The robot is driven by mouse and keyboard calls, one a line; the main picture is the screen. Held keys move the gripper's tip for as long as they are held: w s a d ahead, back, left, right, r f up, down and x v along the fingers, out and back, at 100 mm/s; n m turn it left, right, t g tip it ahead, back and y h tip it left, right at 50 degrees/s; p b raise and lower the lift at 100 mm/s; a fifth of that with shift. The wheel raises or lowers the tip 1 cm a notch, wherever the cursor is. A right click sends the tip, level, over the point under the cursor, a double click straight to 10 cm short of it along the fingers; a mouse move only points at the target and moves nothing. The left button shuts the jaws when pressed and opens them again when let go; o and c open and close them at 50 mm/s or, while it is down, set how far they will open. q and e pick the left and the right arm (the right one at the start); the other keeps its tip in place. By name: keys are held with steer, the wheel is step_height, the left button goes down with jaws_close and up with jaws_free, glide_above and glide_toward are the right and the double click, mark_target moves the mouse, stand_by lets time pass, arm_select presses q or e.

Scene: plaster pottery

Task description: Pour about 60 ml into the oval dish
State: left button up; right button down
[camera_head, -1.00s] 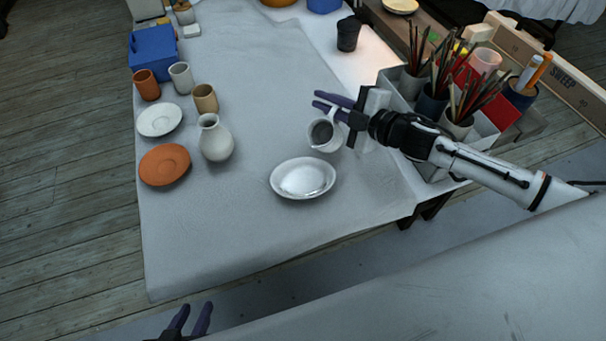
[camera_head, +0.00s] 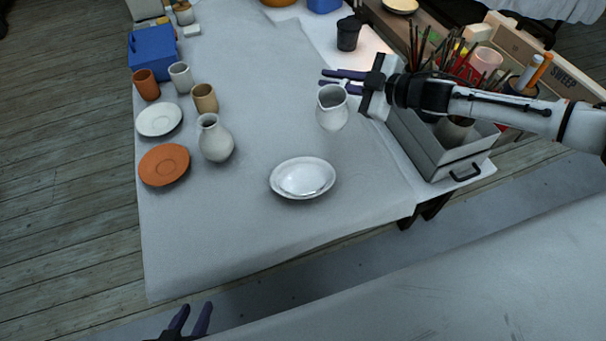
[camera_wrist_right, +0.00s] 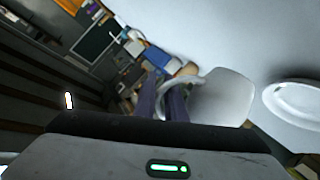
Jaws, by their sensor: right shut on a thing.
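The oval dish (camera_head: 279,183) is a white, shallow dish on the cloth-covered table, with a glossy pale patch in its middle. A white jug (camera_head: 332,113) is held in the air behind and to the right of the dish, nearly upright, its dark opening showing. My right gripper (camera_head: 330,79) is shut on the jug's handle; in the right wrist view the fingers (camera_wrist_right: 165,100) meet the handle beside the jug body (camera_wrist_right: 226,97). The dish also shows there (camera_wrist_right: 268,97). The level inside the jug cannot be read. My left gripper (camera_head: 192,318) is open and empty at the bottom edge.
A cream vase (camera_head: 215,140), terracotta saucer (camera_head: 164,165), white saucer (camera_head: 159,120) and several cups stand at the left, near a blue box (camera_head: 153,52). A grey tray (camera_head: 440,150) of brush pots is under my right arm. The table front is clear.

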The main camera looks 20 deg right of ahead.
step_height(320, 180, up, 8)
steer(key=d+m, duration=0.1)
steer(key=shift+w+d+r, duration=0.2)
steer(key=shift+w+d, duration=0.15)
steer(key=shift+d, duration=0.05)
stand_by(0.8)
